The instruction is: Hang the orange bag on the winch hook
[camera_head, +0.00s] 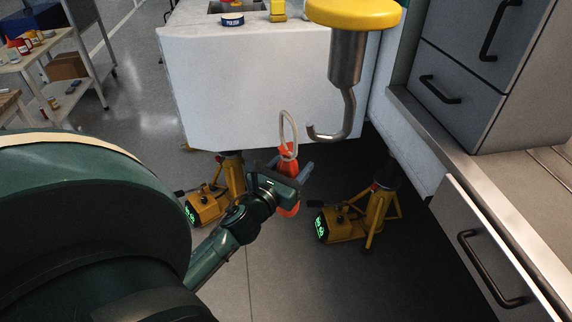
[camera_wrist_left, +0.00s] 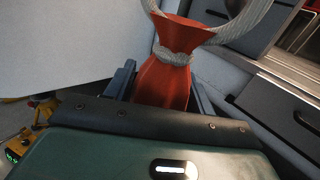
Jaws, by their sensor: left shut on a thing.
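The orange bag (camera_head: 290,208) is upright in my left gripper (camera_head: 284,172), which is shut on it. A pale rope loop (camera_head: 288,131) stands up from the bag's tied neck. In the left wrist view the bag (camera_wrist_left: 163,84) and its rope (camera_wrist_left: 237,27) show close up between the fingers. The winch hook (camera_head: 346,119) is bare metal and hangs under a yellow disc-shaped housing (camera_head: 353,13). The rope loop is left of the hook's upturned tip and appears apart from it. My right gripper is not in view.
A white block-like body (camera_head: 250,85) stands behind the bag. Yellow jacks (camera_head: 345,222) stand on the floor below. Grey drawers with dark handles (camera_head: 440,89) are on the right. A cart with shelves (camera_head: 75,95) stands at the far left.

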